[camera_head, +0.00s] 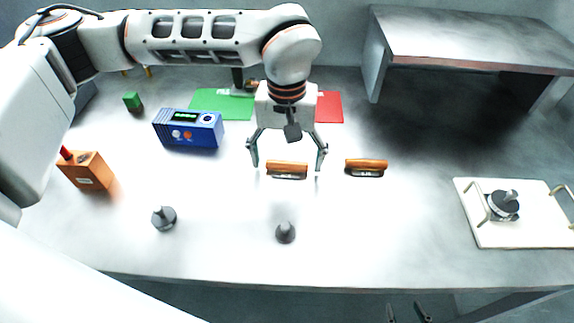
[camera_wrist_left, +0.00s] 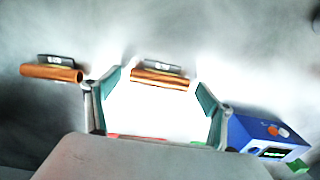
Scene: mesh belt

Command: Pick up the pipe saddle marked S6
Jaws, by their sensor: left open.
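Two orange-brown pipe saddles with dark label plates lie on the table. One saddle (camera_head: 287,169) lies between the fingers of my left gripper (camera_head: 286,168); the other saddle (camera_head: 366,167) lies to its right. Their marks are too small to read surely, so I cannot tell which is S6. My left gripper is open, its fingers apart on either side of the nearer saddle. The left wrist view shows this saddle (camera_wrist_left: 160,78) between the fingers (camera_wrist_left: 160,88) and the other saddle (camera_wrist_left: 52,70) outside at left. My right gripper (camera_head: 407,312) shows only its separated fingertips at the bottom edge.
A blue device (camera_head: 188,129) and an orange block (camera_head: 86,170) stand at left. Green (camera_head: 215,103) and red (camera_head: 329,107) mats lie behind the gripper. Two grey cone-like parts (camera_head: 164,218) (camera_head: 286,233) stand in front. A white handled tray (camera_head: 490,234) is at right.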

